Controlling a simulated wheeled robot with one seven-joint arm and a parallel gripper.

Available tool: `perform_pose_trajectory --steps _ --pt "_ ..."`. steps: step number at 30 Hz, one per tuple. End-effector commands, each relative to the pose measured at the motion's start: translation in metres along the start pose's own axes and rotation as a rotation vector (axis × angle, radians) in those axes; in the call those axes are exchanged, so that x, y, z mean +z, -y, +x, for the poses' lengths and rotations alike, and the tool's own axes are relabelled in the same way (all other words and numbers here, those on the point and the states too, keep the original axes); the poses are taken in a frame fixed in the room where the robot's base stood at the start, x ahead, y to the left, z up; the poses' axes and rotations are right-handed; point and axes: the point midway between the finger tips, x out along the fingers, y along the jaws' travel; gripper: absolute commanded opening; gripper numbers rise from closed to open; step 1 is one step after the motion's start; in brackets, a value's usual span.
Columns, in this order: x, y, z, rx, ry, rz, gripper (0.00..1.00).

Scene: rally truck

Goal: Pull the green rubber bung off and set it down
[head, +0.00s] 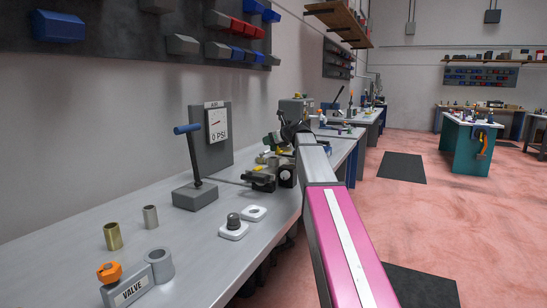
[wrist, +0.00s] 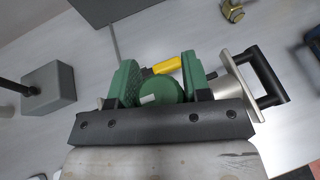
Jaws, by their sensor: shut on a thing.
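The green rubber bung (wrist: 160,91) shows in the wrist view as a round green disc with a small pale mark. It sits between the two green fingers of my gripper (wrist: 162,84), which is shut on it. A yellow part (wrist: 167,66) lies just beyond the bung. A metal piece with a black handle (wrist: 262,78) is close by the right finger. What lies under the bung is hidden, so I cannot tell whether it is still seated. In the head view my gripper (head: 287,136) is over the bench's far part, and the bung cannot be made out there.
A grey block with a blue-handled lever (head: 195,194) stands below a 0 PSI gauge (head: 214,125). Nearer are a white pad (head: 254,213), a brass sleeve (head: 113,236), a steel sleeve (head: 150,217) and a VALVE block (head: 128,292). Bare bench top (head: 190,255) lies between them.

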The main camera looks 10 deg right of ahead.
Motion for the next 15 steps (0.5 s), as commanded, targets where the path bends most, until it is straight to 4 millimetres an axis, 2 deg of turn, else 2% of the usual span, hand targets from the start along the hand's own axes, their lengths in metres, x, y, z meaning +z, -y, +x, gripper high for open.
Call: perform_pose_trajectory --steps 15 --pt "0.024 0.000 -0.010 0.000 0.000 0.000 0.00"
